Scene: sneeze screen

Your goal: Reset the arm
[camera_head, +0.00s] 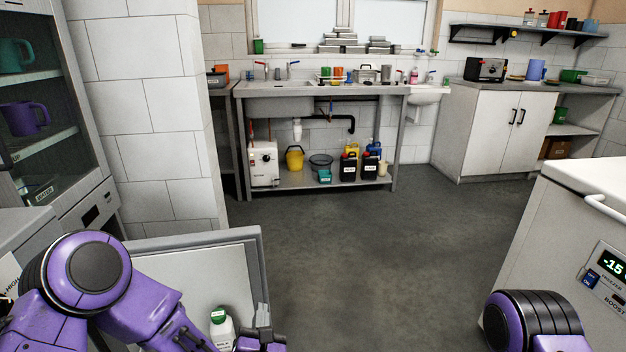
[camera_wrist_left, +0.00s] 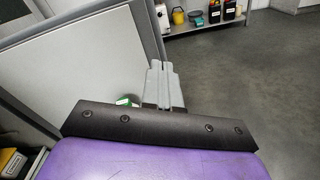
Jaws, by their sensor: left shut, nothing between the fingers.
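My left arm comes in from the lower left in the head view. My left gripper (camera_head: 262,315) is at the bottom, in front of the right edge of a grey-framed white panel (camera_head: 195,272). Its grey fingers are shut with nothing between them. They also show closed together in the left wrist view (camera_wrist_left: 161,84). A white bottle with a green cap (camera_head: 221,326) stands just left of the gripper, partly hidden in the wrist view. Part of my right arm shows at the lower right; its gripper is out of view.
A freezer (camera_head: 575,240) with a lit display stands at the right. A sink bench (camera_head: 320,89) and a white cabinet (camera_head: 495,132) line the back. A glass-fronted cabinet (camera_head: 70,110) with mugs is at the left. The middle floor (camera_head: 385,250) is clear.

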